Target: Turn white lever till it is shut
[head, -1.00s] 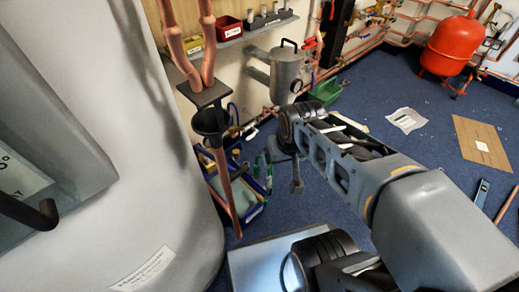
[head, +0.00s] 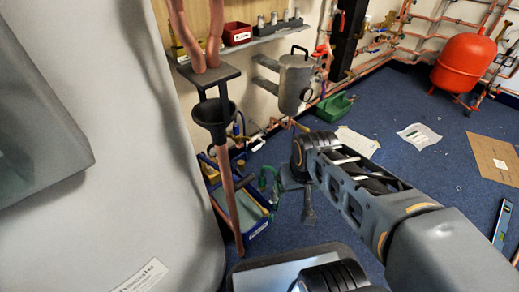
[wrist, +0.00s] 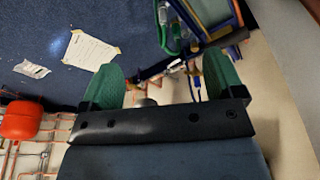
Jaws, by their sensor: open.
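My gripper (wrist: 160,77) shows in the wrist view with its two green fingers wide apart and nothing clamped between them. A small white piece (head: 257,144), which looks like the white lever, is low by the wall beside the copper pipework in the head view. It is too small to tell its angle. In the wrist view a copper and dark pipe run lies beyond the fingers, and I cannot clearly pick out the lever there. In the head view my arm reaches in from the lower right, and its end is hard to make out against the clutter.
A blue tote of tools (head: 258,228) stands on the floor behind a copper pipe with a black funnel (head: 214,117). A grey canister (head: 294,82) hangs on the wall. A green tray (head: 335,106) and a red tank (head: 464,62) stand farther off.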

